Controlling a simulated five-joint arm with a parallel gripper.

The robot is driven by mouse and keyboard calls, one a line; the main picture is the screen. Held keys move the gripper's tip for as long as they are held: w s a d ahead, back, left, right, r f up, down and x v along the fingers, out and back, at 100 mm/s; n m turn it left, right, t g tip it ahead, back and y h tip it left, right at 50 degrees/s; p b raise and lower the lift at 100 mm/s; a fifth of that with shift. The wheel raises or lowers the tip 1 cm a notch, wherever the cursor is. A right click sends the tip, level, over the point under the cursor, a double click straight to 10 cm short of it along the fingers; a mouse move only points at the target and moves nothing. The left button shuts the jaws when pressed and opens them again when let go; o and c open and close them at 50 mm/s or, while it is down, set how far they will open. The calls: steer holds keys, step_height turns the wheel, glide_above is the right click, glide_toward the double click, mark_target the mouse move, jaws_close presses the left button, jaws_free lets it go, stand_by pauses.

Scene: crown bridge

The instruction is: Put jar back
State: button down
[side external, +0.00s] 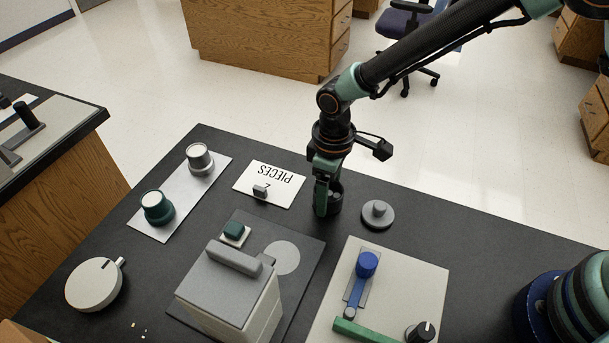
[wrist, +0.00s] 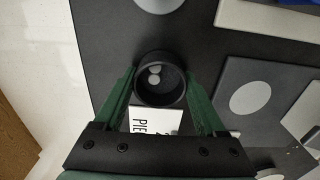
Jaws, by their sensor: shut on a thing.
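The jar (side external: 335,203) is a small dark, open-topped cylinder near the middle of the black table. In the wrist view the jar (wrist: 142,99) shows its round mouth, with two small grey discs inside. My gripper (side external: 327,205) points down with its green fingers on either side of the jar. In the wrist view my gripper (wrist: 160,88) is shut on the jar. The jar is upright, at or just above the table; I cannot tell if its base touches. A grey round lid-like disc with a knob (side external: 377,214) lies just right of the jar.
A white card reading PIECES 2 (side external: 285,188) lies left of the jar, with a small grey piece on it. A grey box (side external: 225,285) stands in front. A pale board with a blue knob (side external: 405,275) lies to the right. A plate with two knobs (side external: 179,205) lies left.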

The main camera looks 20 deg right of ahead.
steer(key=shift+f, duration=0.1)
jaws_free()
steer(key=shift+f, duration=0.1)
step_height(320, 180, up, 12)
steer(key=s+d+r+m+t, duration=0.2)
steer(key=d+r+m, duration=0.2)
steer(key=d+r, duration=0.75)
steer(key=s+d+m+t, duration=0.1)
steer(key=s+d+m, duration=0.1)
steer(key=d, duration=0.5)
steer(key=s+d+r+m+t, duration=0.1)
steer(key=s+d+m+t, duration=0.1)
steer(key=s+d, duration=0.3)
steer(key=shift+s+d+m+t, duration=0.3)
steer(key=shift+d+m, duration=0.2)
steer(key=shift+d, duration=0.45)
